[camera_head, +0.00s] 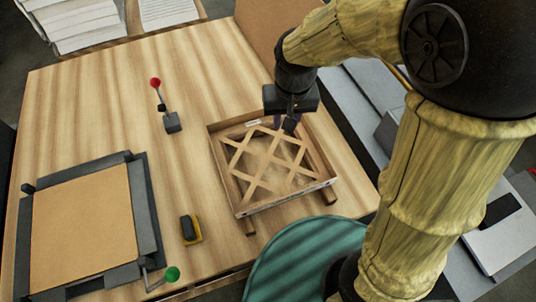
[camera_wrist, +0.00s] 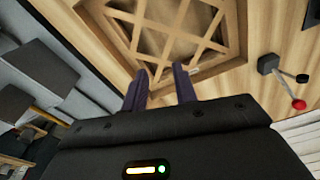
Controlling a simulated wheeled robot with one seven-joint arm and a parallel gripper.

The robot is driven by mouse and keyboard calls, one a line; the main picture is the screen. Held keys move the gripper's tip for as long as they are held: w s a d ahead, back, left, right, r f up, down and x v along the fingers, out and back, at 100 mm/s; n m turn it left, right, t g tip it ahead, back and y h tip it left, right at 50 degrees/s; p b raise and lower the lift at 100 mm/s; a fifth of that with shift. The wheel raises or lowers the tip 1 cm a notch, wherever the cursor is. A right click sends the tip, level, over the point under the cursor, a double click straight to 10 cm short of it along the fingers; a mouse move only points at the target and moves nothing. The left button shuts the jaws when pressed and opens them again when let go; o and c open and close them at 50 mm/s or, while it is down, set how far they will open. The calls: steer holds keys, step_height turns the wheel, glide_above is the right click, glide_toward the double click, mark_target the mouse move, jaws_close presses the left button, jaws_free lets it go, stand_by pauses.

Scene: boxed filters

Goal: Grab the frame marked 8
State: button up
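A square wooden frame (camera_head: 235,197) with a lattice across it lies on the wooden table. A small pale label shows on its far edge, but I cannot read a number on it. My gripper (camera_head: 283,123) points down over the far right part of this frame, near its far rim. The frame's lattice (camera_wrist: 175,45) shows just beyond the fingertips there. I cannot tell whether the fingers touch the rim.
A dark clamp fixture (camera_head: 145,205) with a brown panel (camera_head: 84,228) and green-knobbed handle stands at the left. A red-knobbed lever (camera_head: 172,122) stands behind. A black and yellow block (camera_head: 190,229) lies near the front. Wooden rails (camera_head: 329,196) show beneath the frame. Table (camera_head: 90,110) is clear at far left.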

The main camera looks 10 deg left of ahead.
steer(key=s+a+n, duration=0.1)
steer(key=s+a, duration=0.2)
steer(key=a, duration=0.5)
steer(key=s+a+r+n, duration=0.1)
steer(key=s+a, duration=0.3)
steer(key=a, duration=0.4)
steer(key=shift+s+r+n+g+h, duration=0.2)
steer(key=shift+s+n+g+h, duration=0.1)
steer(key=shift+n+g, duration=0.1)
steer(key=shift+w, duration=0.1)
step_height(320, 180, down, 12)
steer(key=p, duration=0.2)
steer(key=shift+f+p, duration=0.15)
steer(key=shift+p, duration=0.2)
steer(key=shift+w+a+f+p, duration=0.15)
steer(key=shift+f+p, duration=0.5)
steer(key=shift+f, duration=0.65)
steer(key=shift+s+a+f+p, duration=0.15)
steer(key=shift+f+p, duration=0.45)
steer(key=shift+f, duration=0.7)
steer(key=shift+w, duration=0.1)
